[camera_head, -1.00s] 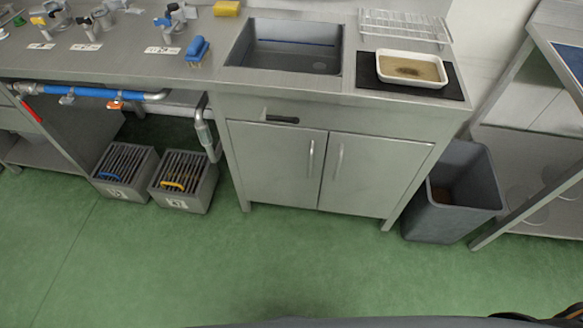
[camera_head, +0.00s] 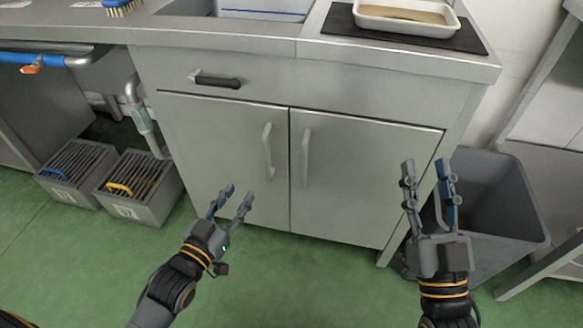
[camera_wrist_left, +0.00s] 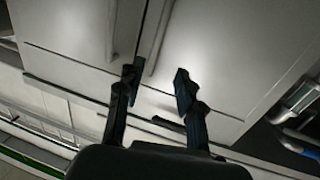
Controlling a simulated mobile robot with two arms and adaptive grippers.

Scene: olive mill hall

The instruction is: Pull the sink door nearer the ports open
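The sink cabinet's left door (camera_head: 215,145), on the side of the blue pipe, is shut. Its upright bar handle (camera_head: 268,152) is near the door's right edge. The handle also shows in the left wrist view (camera_wrist_left: 158,38). My left gripper (camera_head: 236,195) is open and empty, below and left of this handle in the head view, apart from it. My right gripper (camera_head: 425,170) is open and empty, in front of the right door's right edge and the grey bin. The right door (camera_head: 365,180), with its own bar handle (camera_head: 305,158), is shut too.
Two grated boxes (camera_head: 75,172) (camera_head: 140,182) stand on the floor at left. A grey bin (camera_head: 500,205) stands at right. Green floor before the doors is clear apart from my arms.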

